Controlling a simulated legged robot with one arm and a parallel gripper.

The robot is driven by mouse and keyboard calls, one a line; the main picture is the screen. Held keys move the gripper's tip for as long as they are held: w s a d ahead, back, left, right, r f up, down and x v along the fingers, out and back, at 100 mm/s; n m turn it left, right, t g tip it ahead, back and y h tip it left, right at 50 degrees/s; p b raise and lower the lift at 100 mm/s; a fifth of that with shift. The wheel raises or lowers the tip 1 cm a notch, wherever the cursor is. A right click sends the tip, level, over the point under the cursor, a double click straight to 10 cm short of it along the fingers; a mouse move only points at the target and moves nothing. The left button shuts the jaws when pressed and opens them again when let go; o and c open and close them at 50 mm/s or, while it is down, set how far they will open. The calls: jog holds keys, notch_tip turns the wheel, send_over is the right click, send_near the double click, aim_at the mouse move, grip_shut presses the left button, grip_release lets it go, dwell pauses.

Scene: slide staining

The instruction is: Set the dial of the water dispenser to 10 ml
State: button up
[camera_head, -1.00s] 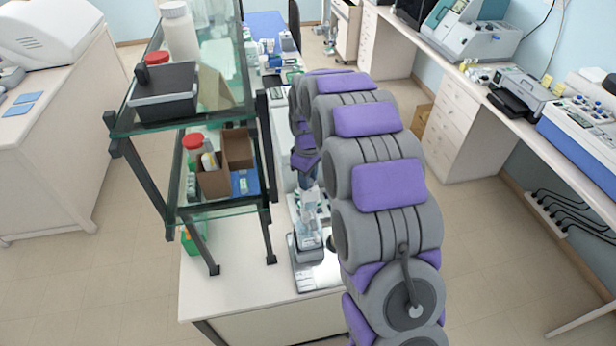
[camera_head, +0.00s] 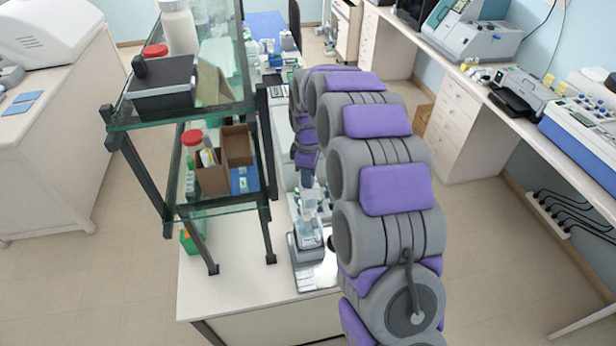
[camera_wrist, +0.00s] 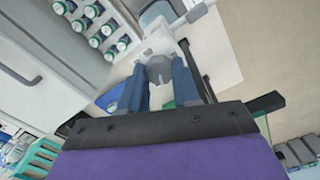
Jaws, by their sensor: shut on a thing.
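The water dispenser (camera_head: 307,240) stands on the white bench in the head view, with a grey base and a clear upper part. My gripper (camera_head: 307,180) is at its top, partly hidden by my arm. In the wrist view, the two blue fingers of my gripper (camera_wrist: 161,76) are shut on a small grey knob, which looks like the dial (camera_wrist: 159,68), on the dispenser's pale body (camera_wrist: 155,42). The fingers stand on either side of the knob. The dial's marks and setting cannot be read.
A long counter (camera_head: 520,120) with machines runs along the right. The floor between is clear.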

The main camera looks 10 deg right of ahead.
jog(key=n, duration=0.4)
jog(key=shift+n+b, duration=0.35)
jog(key=shift+n, duration=0.05)
dwell(0.4)
jog(key=o, duration=1.1)
jog(key=shift+c, duration=0.2)
notch_tip(320, 180, up, 17)
jog(key=b, duration=0.1)
jog(key=shift+r, duration=0.15)
jog(key=shift+b, duration=0.3)
